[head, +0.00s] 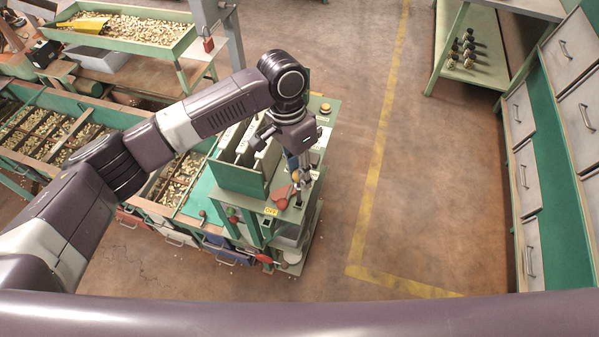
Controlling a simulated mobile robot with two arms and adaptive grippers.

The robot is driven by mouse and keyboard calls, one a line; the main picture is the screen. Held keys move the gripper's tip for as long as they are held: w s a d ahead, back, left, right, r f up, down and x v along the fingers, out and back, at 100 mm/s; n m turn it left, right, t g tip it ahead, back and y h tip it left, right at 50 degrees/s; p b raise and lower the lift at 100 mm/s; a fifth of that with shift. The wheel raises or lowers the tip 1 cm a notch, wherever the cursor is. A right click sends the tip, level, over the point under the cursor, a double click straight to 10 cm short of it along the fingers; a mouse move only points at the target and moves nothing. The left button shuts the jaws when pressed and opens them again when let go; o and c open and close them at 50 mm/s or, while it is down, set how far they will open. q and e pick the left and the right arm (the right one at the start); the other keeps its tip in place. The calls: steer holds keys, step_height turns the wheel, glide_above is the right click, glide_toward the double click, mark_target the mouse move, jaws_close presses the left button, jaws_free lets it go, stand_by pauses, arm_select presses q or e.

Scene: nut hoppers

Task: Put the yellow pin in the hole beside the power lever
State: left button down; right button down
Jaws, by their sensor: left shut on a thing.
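My left gripper (302,182) reaches down from above to the right part of the green cabinet top (255,205). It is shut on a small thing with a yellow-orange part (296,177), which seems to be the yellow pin. The fingers hide much of it. I cannot make out the hole. My right gripper is not in view.
Nut bins (60,140) run to the left. Drawers (530,250) line the right side. The floor between (420,180) is clear.

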mark_target(299, 193)
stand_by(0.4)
arm_select(q)
steer(key=shift+f+p, duration=0.2)
steer(key=shift+p, duration=0.2)
stand_by(0.4)
steer(key=shift+f, duration=0.3)
steer(key=shift+f+b, duration=0.65)
steer(key=shift+f, duration=1.1)
steer(key=shift+f+b, duration=0.6)
steer(key=shift+f, duration=1.2)
steer(key=c, duration=1.6)
jaws_free()
